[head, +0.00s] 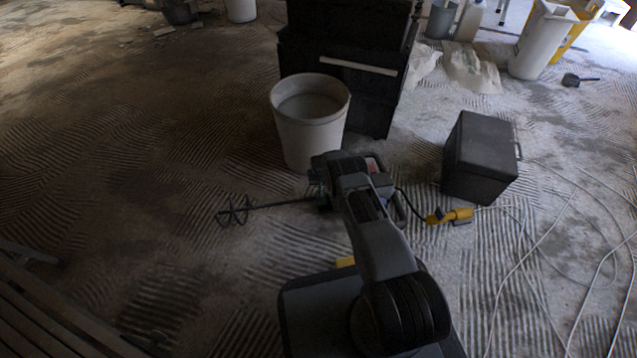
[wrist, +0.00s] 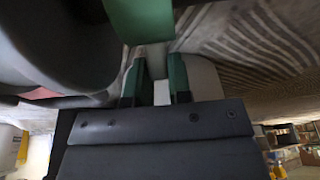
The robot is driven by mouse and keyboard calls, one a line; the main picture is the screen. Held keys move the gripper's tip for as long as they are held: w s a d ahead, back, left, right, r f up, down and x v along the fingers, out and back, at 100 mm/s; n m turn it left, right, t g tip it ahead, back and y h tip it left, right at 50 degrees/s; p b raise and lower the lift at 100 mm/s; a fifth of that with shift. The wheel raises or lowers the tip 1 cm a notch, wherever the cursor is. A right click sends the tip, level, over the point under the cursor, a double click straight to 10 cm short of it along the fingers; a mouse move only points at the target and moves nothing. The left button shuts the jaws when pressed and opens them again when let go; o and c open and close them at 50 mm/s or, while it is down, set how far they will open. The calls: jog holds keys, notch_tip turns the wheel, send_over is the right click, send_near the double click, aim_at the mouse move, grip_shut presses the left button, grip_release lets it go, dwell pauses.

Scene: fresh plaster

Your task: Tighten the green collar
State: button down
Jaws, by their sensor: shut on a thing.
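The green collar (wrist: 138,18) shows at the top edge of the wrist view, cut off by the frame. My gripper (wrist: 158,72) reaches up to it, with two fingers showing green on their sides. The fingers are shut on a pale grey part that runs up to the collar; I take it as part of the collar. In the head view a mixer with a dark paddle (head: 236,210) and long shaft lies by my arm. The mixer's body is mostly hidden behind my arm, and the collar cannot be made out clearly there.
A pale bucket (head: 305,135) stands just behind the mixer. A black box (head: 482,158) stands to the right. A yellow connector (head: 456,216) lies on the floor, with loose pale cables (head: 545,235) beyond it. The ridged floor at left is mostly clear.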

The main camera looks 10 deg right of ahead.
jog(key=c, duration=1)
grip_release()
jog(key=shift+c, duration=0.2)
jog(key=p+v, duration=0.7)
jog(key=v, duration=0.6)
jog(key=shift+r, duration=0.35)
jog(key=shift+s, duration=0.1)
